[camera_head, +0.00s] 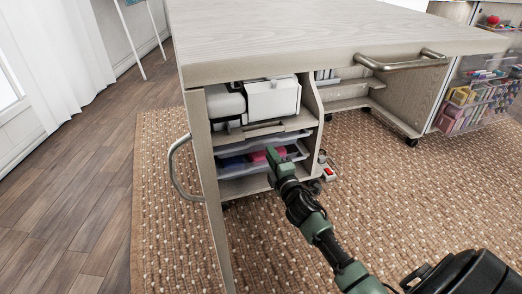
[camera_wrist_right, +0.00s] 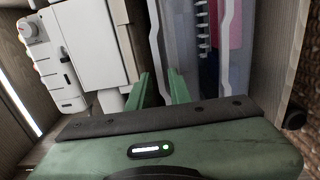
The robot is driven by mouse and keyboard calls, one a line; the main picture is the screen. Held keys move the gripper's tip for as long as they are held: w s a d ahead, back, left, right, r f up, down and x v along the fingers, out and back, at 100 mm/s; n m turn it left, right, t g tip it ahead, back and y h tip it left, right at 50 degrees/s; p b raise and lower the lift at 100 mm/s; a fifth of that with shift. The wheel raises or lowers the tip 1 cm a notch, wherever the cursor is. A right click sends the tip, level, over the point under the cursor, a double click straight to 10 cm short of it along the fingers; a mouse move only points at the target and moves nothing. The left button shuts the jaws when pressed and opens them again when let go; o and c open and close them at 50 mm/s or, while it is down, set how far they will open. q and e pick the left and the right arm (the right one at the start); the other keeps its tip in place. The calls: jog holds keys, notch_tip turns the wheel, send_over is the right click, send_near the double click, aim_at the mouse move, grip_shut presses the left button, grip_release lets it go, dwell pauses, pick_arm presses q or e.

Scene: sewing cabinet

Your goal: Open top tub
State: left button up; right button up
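The top tub (camera_head: 232,146) is a shallow pale, translucent bin under the sewing machine shelf in the cabinet. A second tub (camera_head: 236,170) sits just below it, with pink and dark blue contents visible. My right gripper (camera_head: 272,153) is in front of the tubs, at their right part. In the right wrist view, its green fingers (camera_wrist_right: 160,80) stand apart with a narrow gap. The top tub's white rim (camera_wrist_right: 156,30) runs down toward that gap; I cannot tell whether the fingers touch it. The tub looks pushed in. My left gripper is not in view.
A white sewing machine (camera_head: 270,98) stands on the shelf above the tubs. The wooden tabletop (camera_head: 300,30) overhangs the cabinet. A curved metal handle (camera_head: 175,170) sticks out at the left side panel. Open woven rug (camera_head: 420,200) lies in front and to the right.

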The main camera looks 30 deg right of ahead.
aim_at(264, 142)
jog(key=b+x, duration=0.3)
jog(key=x, duration=0.4)
jog(key=shift+w+d+r+b, duration=0.15)
jog(key=shift+w+b, duration=0.2)
jog(key=shift+w, duration=0.05)
jog(key=shift+c, duration=0.3)
grip_shut()
dwell(0.8)
